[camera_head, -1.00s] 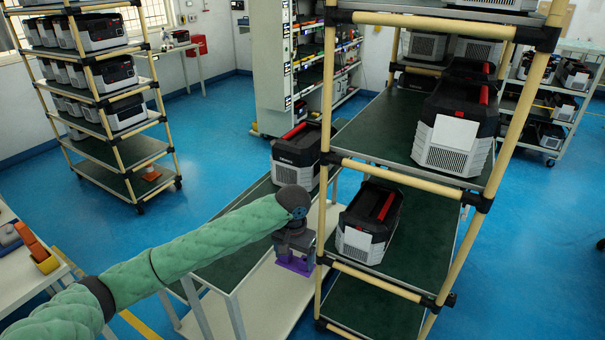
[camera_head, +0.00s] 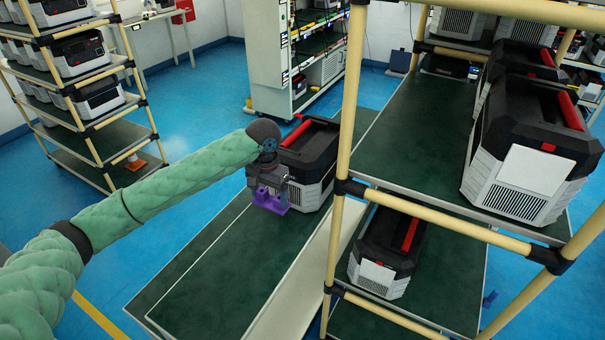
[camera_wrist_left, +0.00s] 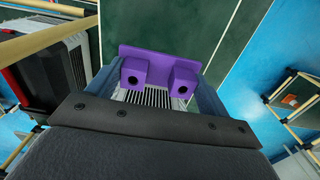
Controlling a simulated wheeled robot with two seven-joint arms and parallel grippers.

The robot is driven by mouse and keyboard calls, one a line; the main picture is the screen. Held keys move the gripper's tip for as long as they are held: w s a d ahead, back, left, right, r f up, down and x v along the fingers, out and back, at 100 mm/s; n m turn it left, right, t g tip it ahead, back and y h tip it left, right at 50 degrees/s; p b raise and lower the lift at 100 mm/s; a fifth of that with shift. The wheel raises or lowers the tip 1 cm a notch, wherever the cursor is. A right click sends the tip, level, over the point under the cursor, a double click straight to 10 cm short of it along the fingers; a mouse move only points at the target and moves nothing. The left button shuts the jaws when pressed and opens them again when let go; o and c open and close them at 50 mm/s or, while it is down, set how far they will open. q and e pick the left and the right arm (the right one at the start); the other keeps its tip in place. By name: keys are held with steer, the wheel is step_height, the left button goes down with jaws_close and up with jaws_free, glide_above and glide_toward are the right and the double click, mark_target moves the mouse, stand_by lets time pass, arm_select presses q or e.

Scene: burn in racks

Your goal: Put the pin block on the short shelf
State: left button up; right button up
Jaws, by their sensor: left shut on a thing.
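The purple pin block (camera_head: 272,199) is a small plate with two square pegs, each with a dark hole; these show clearly in the left wrist view (camera_wrist_left: 158,65). My left gripper (camera_head: 268,190) is shut on the pin block, with a finger on each side of it in the wrist view (camera_wrist_left: 158,88). It holds the block over a low green-topped shelf (camera_head: 205,285), which I take for the short shelf. The block is just in front of a black and white case on that shelf. I cannot tell whether the block touches the shelf or case. My right gripper is not in view.
The case (camera_head: 308,165) with a red handle stands right behind my left gripper. A tall rack (camera_head: 345,190) with beige posts and more cases stands close on the right. The front of the green top is clear. Another loaded rack (camera_head: 105,120) stands at the left.

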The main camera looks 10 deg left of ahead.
mark_target(270, 203)
arm_select(q)
steer(key=shift+f+p, duration=0.4)
steer(key=shift+f, duration=0.5)
step_height(270, 203, down, 4)
steer(key=shift+r+p, duration=0.25)
steer(key=shift+p, duration=0.25)
steer(key=shift+w+f, duration=0.1)
steer(key=shift+f, duration=0.25)
steer(key=shift+f+p, duration=0.6)
steer(key=shift+f, duration=1.25)
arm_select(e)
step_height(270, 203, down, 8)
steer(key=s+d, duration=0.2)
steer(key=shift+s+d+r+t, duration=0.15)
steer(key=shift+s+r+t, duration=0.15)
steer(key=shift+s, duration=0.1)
arm_select(q)
steer(key=o, duration=1)
steer(key=shift+f, duration=0.1)
steer(key=shift+c, duration=0.2)
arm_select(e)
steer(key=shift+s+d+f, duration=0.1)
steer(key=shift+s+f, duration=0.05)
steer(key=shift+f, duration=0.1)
